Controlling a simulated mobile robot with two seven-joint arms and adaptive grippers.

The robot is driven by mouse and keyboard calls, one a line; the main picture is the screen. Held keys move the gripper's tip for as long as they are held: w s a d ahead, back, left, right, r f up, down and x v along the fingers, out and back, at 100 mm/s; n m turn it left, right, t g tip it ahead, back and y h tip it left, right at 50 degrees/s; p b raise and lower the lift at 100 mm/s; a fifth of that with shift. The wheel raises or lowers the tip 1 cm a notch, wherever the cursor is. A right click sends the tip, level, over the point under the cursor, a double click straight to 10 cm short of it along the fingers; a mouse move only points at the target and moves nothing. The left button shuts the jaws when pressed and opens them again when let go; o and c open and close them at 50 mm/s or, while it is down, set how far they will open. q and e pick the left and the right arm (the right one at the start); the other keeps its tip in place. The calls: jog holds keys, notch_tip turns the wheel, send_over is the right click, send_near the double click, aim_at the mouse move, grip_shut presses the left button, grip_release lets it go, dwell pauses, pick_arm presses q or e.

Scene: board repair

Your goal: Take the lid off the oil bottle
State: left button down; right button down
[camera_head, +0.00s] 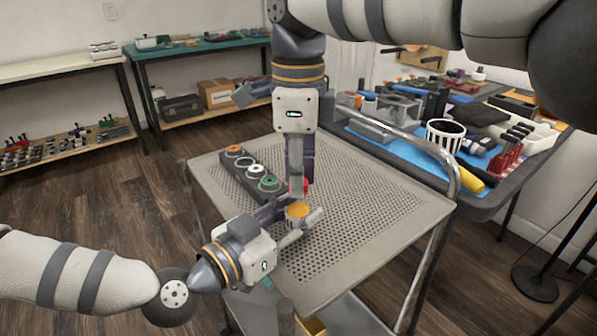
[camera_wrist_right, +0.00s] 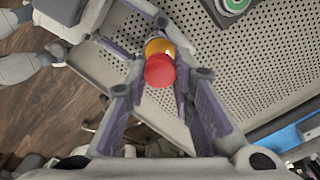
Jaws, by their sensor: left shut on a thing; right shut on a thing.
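The oil bottle (camera_head: 298,211) is a small round container with orange contents showing at its top, held above the perforated cart top. My left gripper (camera_head: 295,219) is shut around it from the left. The red lid (camera_head: 305,187) is above the bottle, partly hidden by a finger of my right gripper (camera_head: 300,190), which points down from above. In the right wrist view, the red lid (camera_wrist_right: 160,71) sits between the fingers of the right gripper (camera_wrist_right: 161,78), with the orange bottle (camera_wrist_right: 158,47) behind it. The lid looks apart from the bottle, with a small gap.
A dark strip (camera_head: 250,178) with several coloured round caps lies on the cart top (camera_head: 365,215) behind the grippers. The cart's right side is clear. A crowded tool table (camera_head: 490,200) stands to the right.

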jog(key=n, duration=0.4)
jog(key=shift+n, duration=0.4)
jog(key=n, duration=0.3)
jog(key=shift+n, duration=0.3)
jog(key=n, duration=0.6)
jog(key=shift+n, duration=0.3)
jog(key=n, duration=0.7)
jog(key=shift+r, duration=0.1)
jog(key=n, duration=0.3)
jog(key=shift+n, duration=0.3)
jog(key=n, duration=0.3)
jog(key=shift+n, duration=0.4)
jog(key=n, duration=1)
jog(key=shift+n, duration=0.4)
jog(key=n, duration=0.6)
jog(key=shift+n, duration=0.4)
jog(key=n, duration=0.6)
jog(key=shift+n, duration=0.3)
jog(key=shift+r, duration=0.2)
